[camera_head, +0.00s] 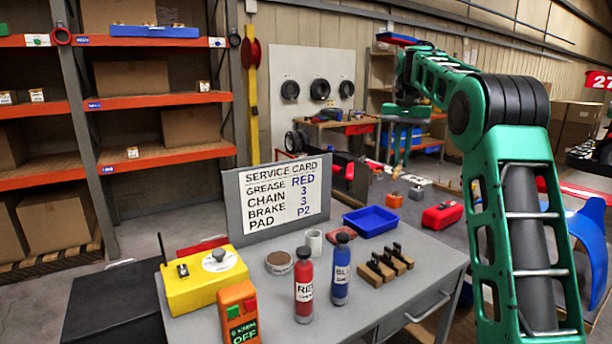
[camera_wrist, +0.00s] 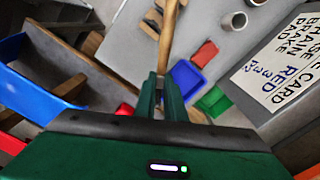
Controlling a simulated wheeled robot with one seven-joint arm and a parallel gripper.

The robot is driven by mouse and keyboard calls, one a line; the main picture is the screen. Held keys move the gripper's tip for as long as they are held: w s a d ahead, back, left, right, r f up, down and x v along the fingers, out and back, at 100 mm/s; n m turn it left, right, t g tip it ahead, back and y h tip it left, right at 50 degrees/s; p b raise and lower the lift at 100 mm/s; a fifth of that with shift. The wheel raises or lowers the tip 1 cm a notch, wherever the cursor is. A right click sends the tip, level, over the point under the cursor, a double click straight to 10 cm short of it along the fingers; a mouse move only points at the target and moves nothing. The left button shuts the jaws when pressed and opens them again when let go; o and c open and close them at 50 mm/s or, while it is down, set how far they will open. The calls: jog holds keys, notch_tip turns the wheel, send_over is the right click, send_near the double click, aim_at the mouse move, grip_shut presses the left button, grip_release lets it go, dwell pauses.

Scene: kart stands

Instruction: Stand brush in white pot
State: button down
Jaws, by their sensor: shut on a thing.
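My gripper (camera_head: 399,150) hangs beyond the far right side of the grey table in the head view. In the wrist view its fingers (camera_wrist: 160,95) are shut on the brush (camera_wrist: 168,42), which shows as a pale wooden handle. The brush's far end runs out of the top of that view. The white pot (camera_head: 314,241) stands upright on the table in front of the service card, apart from the brush. It also shows in the wrist view (camera_wrist: 227,27), with its open mouth upward and nothing seen standing in it.
Near the pot stand a round tin (camera_head: 279,263), a red bottle (camera_head: 304,288), a blue bottle (camera_head: 340,272) and the service card (camera_head: 285,196). A blue tray (camera_head: 371,222) and black-handled wooden blocks (camera_head: 384,266) lie to its right. A yellow box (camera_head: 203,283) is at left.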

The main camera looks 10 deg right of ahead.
jog(key=shift+w+a, duration=0.1)
jog(key=w+a+f+n+t+y, duration=0.1)
jog(key=w+a+f+n+t, duration=0.85)
jog(key=a, duration=0.25)
jog(key=s+a+r+n+t+y, duration=0.1)
jog(key=s+a+r+t+y, duration=0.1)
jog(key=s+a+r+t, duration=0.3)
jog(key=s+a+r+n+t+y, duration=0.1)
jog(key=s+a+t+y, duration=0.15)
jog(key=a, duration=0.45)
jog(key=shift+s+f, duration=0.2)
jog(key=shift+f, duration=5.7)
jog(key=c, duration=1.7)
grip_release()
jog(key=shift+c, duration=0.2)
